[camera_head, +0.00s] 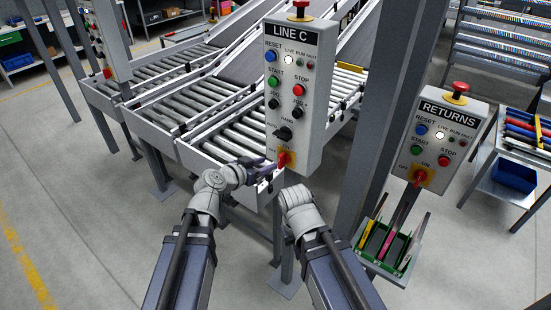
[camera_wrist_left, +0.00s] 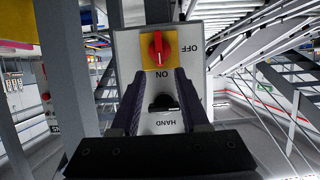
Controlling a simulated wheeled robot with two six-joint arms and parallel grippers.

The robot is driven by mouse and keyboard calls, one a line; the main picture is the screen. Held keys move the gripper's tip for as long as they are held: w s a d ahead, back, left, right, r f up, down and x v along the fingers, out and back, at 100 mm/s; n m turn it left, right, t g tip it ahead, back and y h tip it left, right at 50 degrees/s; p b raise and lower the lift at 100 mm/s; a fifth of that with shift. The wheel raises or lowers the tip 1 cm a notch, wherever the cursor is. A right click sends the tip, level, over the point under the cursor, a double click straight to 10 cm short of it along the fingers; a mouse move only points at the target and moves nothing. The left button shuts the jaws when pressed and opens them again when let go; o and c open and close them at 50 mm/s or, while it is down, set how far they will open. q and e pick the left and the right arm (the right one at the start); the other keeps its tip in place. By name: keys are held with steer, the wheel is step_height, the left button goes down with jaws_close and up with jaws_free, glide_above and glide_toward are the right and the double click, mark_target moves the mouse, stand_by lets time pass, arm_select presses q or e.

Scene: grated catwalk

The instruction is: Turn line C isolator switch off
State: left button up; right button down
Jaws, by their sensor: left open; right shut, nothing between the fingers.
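The LINE C control box (camera_head: 297,90) hangs on a post in the middle of the head view. Its red isolator switch (camera_head: 283,159) sits on a yellow plate at the bottom of the box. In the left wrist view, which is upside down, the red handle (camera_wrist_left: 159,48) stands in line with the ON label; OFF is to the side. My left gripper (camera_head: 266,173) is open at the lower front of the box. Its two dark fingers (camera_wrist_left: 156,78) point at the switch, which shows beyond their tips. My right wrist shows right of the left gripper; its fingers are hidden.
A RETURNS box (camera_head: 440,140) with its own red switch (camera_head: 420,175) stands at the right, above a small tray of tools (camera_head: 372,268). Roller conveyors (camera_head: 190,95) lie behind the LINE C box. A grey post (camera_head: 380,110) stands between the two boxes.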

mark_target(279, 159)
arm_select(q)
steer(key=b+x, duration=0.3)
steer(key=x, duration=0.4)
steer(key=shift+w+d+f, duration=0.15)
steer(key=shift+w+f, duration=0.1)
steer(key=shift+w, duration=0.05)
jaws_close()
stand_by(0.4)
